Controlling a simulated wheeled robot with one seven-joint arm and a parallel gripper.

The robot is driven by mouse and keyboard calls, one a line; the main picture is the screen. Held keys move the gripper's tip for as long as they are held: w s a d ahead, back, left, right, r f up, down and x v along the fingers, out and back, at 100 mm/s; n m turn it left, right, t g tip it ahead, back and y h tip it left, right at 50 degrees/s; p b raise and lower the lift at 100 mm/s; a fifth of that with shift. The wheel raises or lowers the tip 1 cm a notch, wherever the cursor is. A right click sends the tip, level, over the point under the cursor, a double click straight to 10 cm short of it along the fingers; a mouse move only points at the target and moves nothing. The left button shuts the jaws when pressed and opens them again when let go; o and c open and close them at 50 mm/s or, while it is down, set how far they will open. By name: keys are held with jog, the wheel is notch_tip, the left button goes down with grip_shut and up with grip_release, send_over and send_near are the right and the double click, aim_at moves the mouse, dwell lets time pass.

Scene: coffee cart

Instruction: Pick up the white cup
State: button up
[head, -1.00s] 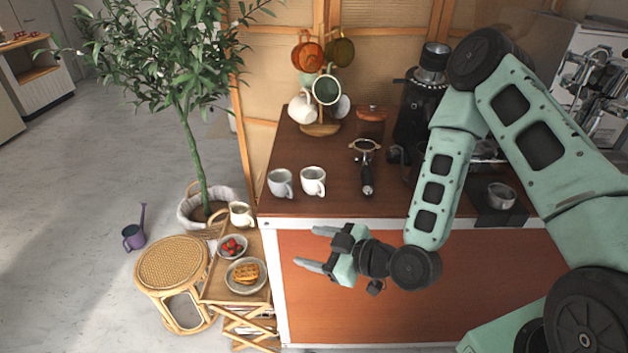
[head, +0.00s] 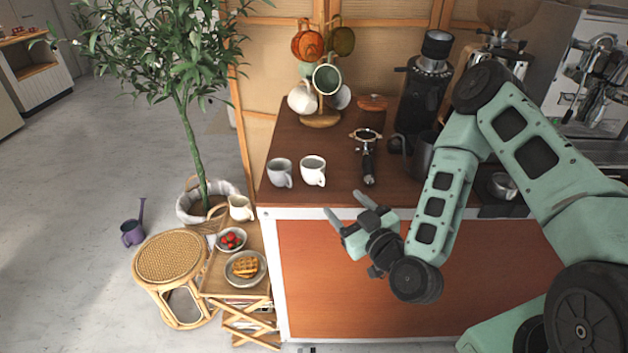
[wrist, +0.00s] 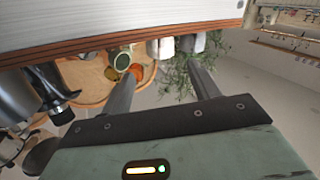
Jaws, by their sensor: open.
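The white cup (head: 313,171) stands upright on the dark wooden counter near its front edge, handle toward the front right. It also shows upside down in the wrist view (wrist: 159,48), by the counter edge. A greyish cup (head: 280,173) stands just left of it. It shows right of the white cup in the wrist view (wrist: 193,43). My gripper (head: 348,208) is open and empty, in front of the counter edge, below and right of the white cup. Its fingers (wrist: 161,70) are spread apart, touching nothing.
A mug tree (head: 320,121) with several hanging mugs stands behind. A portafilter (head: 367,158) lies right of the white cup, and a black grinder (head: 424,95) stands beyond. A side table holds a waffle plate (head: 245,268), berry bowl (head: 230,240) and cream jug (head: 240,208).

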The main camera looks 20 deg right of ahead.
aim_at(321, 175)
jog(key=shift+w+a+r+b, duration=0.2)
jog(key=shift+w+b, duration=0.25)
jog(key=shift+w, duration=0.05)
jog(key=shift+w+f+b, duration=0.2)
jog(key=shift+w+b, duration=0.3)
jog(key=shift+b, duration=0.35)
jog(key=shift+w+a+r+b, duration=0.15)
jog(key=shift+w+b, duration=0.25)
jog(key=shift+b, duration=0.2)
jog(key=shift+w+a+r+b, duration=0.1)
jog(key=shift+w+b, duration=0.25)
jog(key=shift+b, duration=0.2)
jog(key=w, duration=0.1)
jog(key=w+b, duration=0.1)
jog(key=w, duration=0.2)
jog(key=shift+a+r+b, duration=0.15)
jog(key=shift+a+b, duration=0.15)
jog(key=w, duration=0.1)
jog(key=w+p, duration=0.1)
jog(key=w, duration=0.1)
jog(key=w+a+r+p, duration=0.1)
jog(key=w, duration=0.1)
jog(key=shift+a, duration=0.1)
jog(key=shift+w+f, duration=0.15)
jog(key=shift+w, duration=0.25)
jog(key=c, duration=0.8)
